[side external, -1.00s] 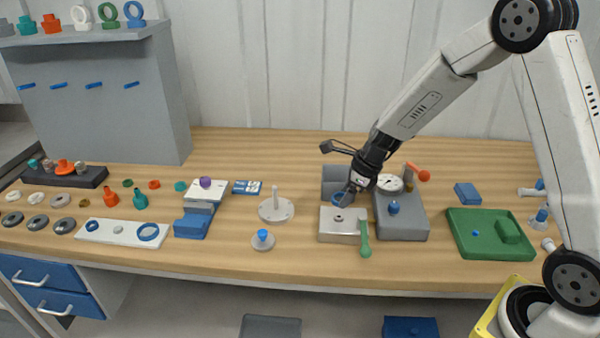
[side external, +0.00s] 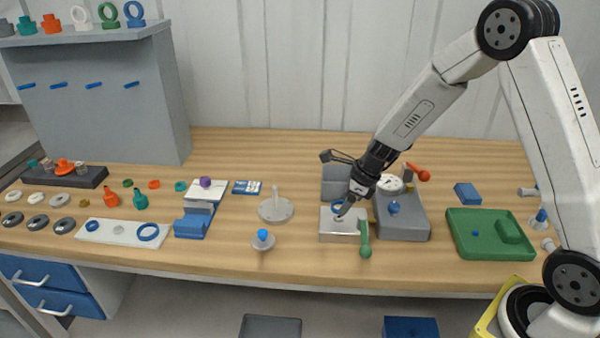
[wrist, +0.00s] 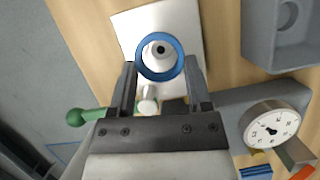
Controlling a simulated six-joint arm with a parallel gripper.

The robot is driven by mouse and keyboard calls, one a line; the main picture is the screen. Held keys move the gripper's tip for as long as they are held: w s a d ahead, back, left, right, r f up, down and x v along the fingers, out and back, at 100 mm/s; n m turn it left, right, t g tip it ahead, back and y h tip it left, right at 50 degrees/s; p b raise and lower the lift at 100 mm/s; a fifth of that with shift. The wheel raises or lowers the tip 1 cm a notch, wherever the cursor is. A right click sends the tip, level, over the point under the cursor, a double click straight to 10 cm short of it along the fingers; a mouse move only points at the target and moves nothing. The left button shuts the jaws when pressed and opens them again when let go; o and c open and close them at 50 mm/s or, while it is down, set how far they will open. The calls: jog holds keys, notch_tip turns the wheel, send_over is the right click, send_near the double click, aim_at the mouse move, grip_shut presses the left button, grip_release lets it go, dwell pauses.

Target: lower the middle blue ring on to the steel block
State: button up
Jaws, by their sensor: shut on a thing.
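The blue ring (wrist: 139,66) is held between the two fingers of my gripper (wrist: 160,62) in the wrist view. In the side view it shows as a small blue shape (side external: 337,208) at my gripper (side external: 344,207), over the steel block (side external: 335,237). The block (wrist: 132,27) lies below the ring in the wrist view, and its round fitting with a dark centre (wrist: 160,49) shows through the ring opening. The ring looks above the block; the exact gap cannot be told.
A green-handled lever (side external: 365,240) stands at the block's right edge. A grey unit with a dial gauge (wrist: 273,128) is close on the right, and a grey bin (side external: 333,180) is behind. A white board (side external: 104,238) holding blue rings lies far left.

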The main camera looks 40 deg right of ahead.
aim_at(344, 219)
jog(key=shift+f, duration=1.45)
jog(key=shift+f, duration=0.1)
jog(key=o, duration=1.2)
jog(key=shift+o, duration=0.2)
jog(key=v, duration=0.7)
jog(key=shift+r, duration=0.35)
jog(key=shift+s+d, duration=0.1)
jog(key=shift+s, duration=0.1)
